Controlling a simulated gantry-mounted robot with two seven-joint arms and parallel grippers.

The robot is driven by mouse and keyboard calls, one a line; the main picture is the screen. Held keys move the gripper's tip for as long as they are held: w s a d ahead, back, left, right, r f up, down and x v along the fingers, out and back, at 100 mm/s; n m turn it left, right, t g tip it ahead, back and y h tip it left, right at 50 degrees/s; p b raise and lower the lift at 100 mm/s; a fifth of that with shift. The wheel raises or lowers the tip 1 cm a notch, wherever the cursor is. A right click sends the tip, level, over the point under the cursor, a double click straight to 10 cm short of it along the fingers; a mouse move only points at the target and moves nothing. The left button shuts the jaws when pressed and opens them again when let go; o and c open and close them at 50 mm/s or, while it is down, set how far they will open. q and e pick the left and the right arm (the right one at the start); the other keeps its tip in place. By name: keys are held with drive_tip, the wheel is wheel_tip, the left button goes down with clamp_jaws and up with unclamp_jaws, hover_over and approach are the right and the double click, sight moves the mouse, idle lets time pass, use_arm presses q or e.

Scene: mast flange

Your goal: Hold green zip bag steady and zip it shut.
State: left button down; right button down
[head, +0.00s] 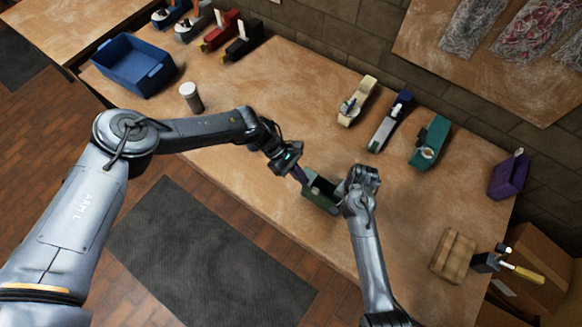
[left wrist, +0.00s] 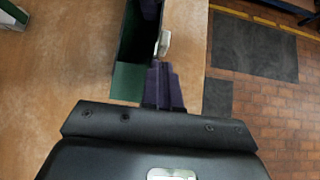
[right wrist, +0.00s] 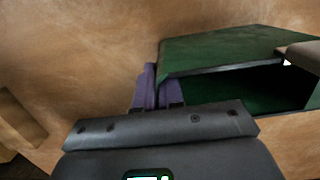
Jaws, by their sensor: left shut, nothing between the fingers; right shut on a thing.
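The green zip bag (head: 322,203) stands near the table's front edge with its mouth open and a dark inside. It also shows in the left wrist view (left wrist: 130,82) and the right wrist view (right wrist: 215,52). A pale tab (left wrist: 163,43), probably the zip pull, is at the bag's rim just ahead of my left fingertips. My left gripper (head: 303,180) is shut and empty at the bag's left end; contact with the tab is unclear. My right gripper (right wrist: 150,82) is shut on the bag's end edge. In the head view its fingertips are mostly hidden by its wrist.
A teal dispenser (head: 430,142) and two others stand behind the bag. A white-lidded jar (head: 191,97) and a blue bin (head: 134,66) are at the back left. A brown block (head: 453,255) and a purple pouch (head: 508,176) are at right. The table left of the bag is clear.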

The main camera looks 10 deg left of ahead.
sight(319, 191)
use_arm(q)
drive_tip(key=shift+s+d, duration=0.3)
drive_tip(key=shift+d, duration=0.4)
drive_tip(key=d, duration=0.1)
drive_tip(key=s+d, duration=0.1)
drive_tip(key=d, duration=0.2)
drive_tip(key=shift+s, duration=0.3)
drive_tip(key=shift+a, duration=0.15)
drive_tip(key=shift+w, duration=0.1)
